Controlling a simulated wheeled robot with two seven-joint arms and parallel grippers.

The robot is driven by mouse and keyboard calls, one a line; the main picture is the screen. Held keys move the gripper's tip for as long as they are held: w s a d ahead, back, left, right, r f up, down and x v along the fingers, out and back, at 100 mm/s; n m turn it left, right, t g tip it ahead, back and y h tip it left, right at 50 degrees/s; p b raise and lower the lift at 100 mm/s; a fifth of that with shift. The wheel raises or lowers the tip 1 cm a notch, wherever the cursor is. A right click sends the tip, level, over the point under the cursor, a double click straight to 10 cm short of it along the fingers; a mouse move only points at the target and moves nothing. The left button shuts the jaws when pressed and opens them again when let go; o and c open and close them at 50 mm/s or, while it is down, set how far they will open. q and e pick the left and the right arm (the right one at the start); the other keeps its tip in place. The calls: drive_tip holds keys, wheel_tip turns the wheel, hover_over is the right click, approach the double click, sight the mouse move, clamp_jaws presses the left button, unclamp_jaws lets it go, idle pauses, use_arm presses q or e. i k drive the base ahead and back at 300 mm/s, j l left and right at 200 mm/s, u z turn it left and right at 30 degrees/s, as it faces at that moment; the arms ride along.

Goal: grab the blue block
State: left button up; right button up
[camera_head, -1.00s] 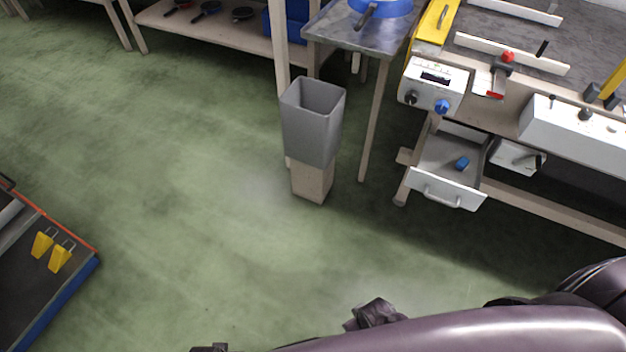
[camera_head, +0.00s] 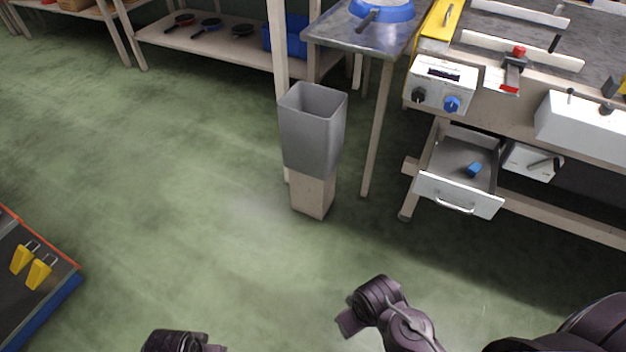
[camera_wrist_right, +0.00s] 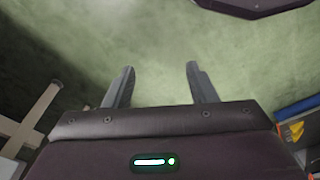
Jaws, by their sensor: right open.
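The small blue block (camera_head: 474,170) lies inside the open drawer (camera_head: 432,190) under the workbench at the right of the head view. The drawer is pulled out, and its white front with a handle faces me. My right gripper (camera_wrist_right: 160,83) is open and empty in the right wrist view, with only green floor between its fingers. The block does not show in that view. In the head view my right arm is at the lower right, apart from the drawer. A dark part of my left arm shows at the bottom left, but no left fingers are visible.
A grey bin (camera_head: 312,135) on a wooden block stands left of the drawer, beside a table leg. A control box (camera_head: 440,84) is above the drawer. A cart with yellow pieces (camera_head: 38,272) is at the left. The floor between is clear.

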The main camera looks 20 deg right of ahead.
sight(475, 168)
drive_tip(key=z, duration=1.6)
drive_tip(key=i+j+z, duration=0.1)
drive_tip(key=j, duration=0.1)
